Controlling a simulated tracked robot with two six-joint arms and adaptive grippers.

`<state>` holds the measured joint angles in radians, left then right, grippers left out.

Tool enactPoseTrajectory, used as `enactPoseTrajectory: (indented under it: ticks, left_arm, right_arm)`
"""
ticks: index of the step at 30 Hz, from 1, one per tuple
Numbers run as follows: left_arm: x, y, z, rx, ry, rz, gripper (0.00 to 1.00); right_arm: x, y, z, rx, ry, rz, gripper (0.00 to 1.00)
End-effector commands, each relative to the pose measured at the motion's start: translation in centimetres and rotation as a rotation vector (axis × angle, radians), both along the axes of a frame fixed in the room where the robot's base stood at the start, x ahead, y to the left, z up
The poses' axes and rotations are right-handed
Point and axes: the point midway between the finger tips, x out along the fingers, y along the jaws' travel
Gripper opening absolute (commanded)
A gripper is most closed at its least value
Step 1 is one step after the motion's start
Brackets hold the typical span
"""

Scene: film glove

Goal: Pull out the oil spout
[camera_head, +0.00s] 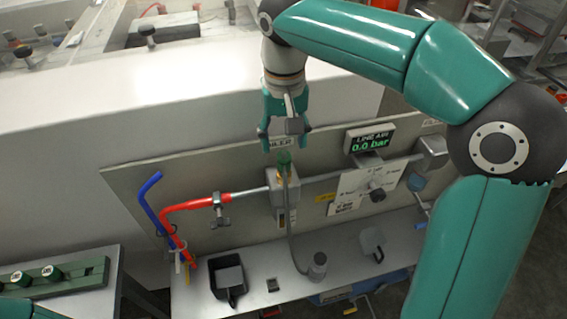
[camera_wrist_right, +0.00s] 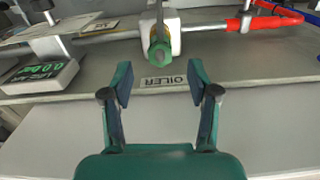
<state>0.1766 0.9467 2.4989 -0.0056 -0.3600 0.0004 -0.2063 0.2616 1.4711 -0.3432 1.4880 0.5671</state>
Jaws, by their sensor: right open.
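The oiler (camera_head: 284,160) is a small fitting with a green cap, mounted on a grey block on the panel. It shows upside down in the right wrist view as a green hexagonal cap (camera_wrist_right: 158,56). A thin grey spout (camera_head: 290,222) runs from near the fitting down to a small grey round can (camera_head: 318,266) on the bench. Whether the spout enters the fitting is unclear. My right gripper (camera_head: 285,136) is open and empty just above the cap. In the right wrist view the fingers (camera_wrist_right: 160,84) point toward the cap, apart from it. My left gripper is out of view.
A red pipe (camera_head: 186,207) and blue hose (camera_head: 148,190) stand left of the fitting. A display reading 0.0 bar (camera_head: 370,140) and a dial plate (camera_head: 365,190) are close on the right. A black bin (camera_head: 228,284) stands on the bench (camera_head: 190,300).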

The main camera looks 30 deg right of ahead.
Motion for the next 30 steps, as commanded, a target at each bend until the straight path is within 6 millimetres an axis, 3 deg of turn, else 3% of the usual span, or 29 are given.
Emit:
enactPoseTrajectory:
  ticks: [3, 10, 15, 24, 26, 30]
  left_arm:
    - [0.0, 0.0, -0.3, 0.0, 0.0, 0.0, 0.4]
    - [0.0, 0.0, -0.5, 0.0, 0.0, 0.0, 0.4]
    - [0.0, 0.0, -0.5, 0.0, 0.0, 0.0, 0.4]
    - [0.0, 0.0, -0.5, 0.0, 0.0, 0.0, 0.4]
    - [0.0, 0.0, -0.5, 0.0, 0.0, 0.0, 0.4]
    - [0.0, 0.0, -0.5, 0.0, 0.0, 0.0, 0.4]
  right_arm:
    - [-0.1, 0.0, -2.6, -0.001, 0.006, 0.001, 0.6]
    - [0.0, 0.1, -5.8, 0.0, 0.003, 0.002, 0.6]
    - [0.0, 0.1, -7.0, 0.001, 0.002, 0.002, 0.6]
    - [0.0, 0.1, -7.2, 0.0, 0.001, 0.002, 0.6]
    - [0.0, 0.1, -7.1, 0.0, 0.001, 0.002, 0.53]
    - [0.0, 0.1, -7.1, 0.0, 0.001, 0.002, 0.3]
